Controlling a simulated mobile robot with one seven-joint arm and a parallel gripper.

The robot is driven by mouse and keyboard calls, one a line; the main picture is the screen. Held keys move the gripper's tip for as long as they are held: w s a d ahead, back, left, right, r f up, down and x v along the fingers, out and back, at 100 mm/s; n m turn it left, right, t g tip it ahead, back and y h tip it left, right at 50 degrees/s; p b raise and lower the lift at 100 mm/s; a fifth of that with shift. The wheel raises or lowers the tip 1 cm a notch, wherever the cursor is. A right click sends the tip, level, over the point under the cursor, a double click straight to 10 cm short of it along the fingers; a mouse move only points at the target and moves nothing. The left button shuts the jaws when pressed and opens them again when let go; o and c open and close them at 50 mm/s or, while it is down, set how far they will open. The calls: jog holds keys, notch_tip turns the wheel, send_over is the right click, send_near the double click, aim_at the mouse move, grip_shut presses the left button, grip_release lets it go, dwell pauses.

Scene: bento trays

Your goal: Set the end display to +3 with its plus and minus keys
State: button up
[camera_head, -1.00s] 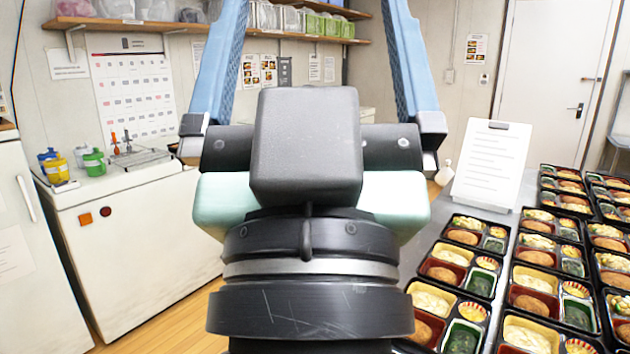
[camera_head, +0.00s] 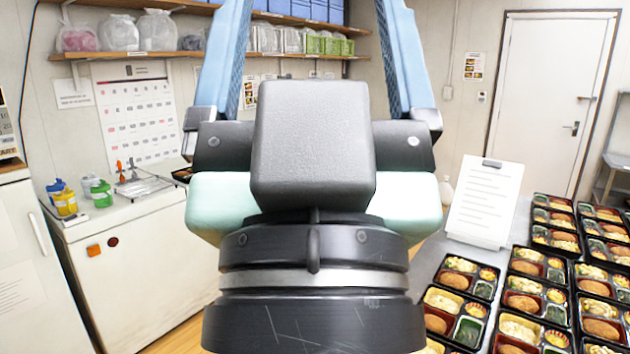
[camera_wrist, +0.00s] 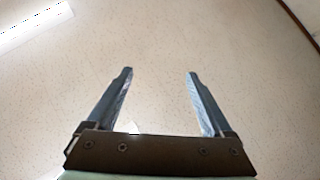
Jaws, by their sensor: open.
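My gripper (camera_wrist: 159,72) is open and empty in the wrist view, its two blue-grey fingers spread apart over a plain speckled light surface. In the head view my gripper is seen from behind, with two blue fingers (camera_head: 228,60) pointing up and away in front of the shelves and wall. I cannot make out the end display or its plus and minus keys in either view. My gripper body covers the middle of the head view, so whatever lies behind it is hidden.
Rows of filled bento trays (camera_head: 518,328) cover the table at right, with a clipboard (camera_head: 486,205) standing behind them. At left is a white cabinet (camera_head: 150,270) with bottles on top. Shelves (camera_head: 120,50) hold bags and crates. A white door (camera_head: 548,105) is at back right.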

grip_shut()
dwell(1.4)
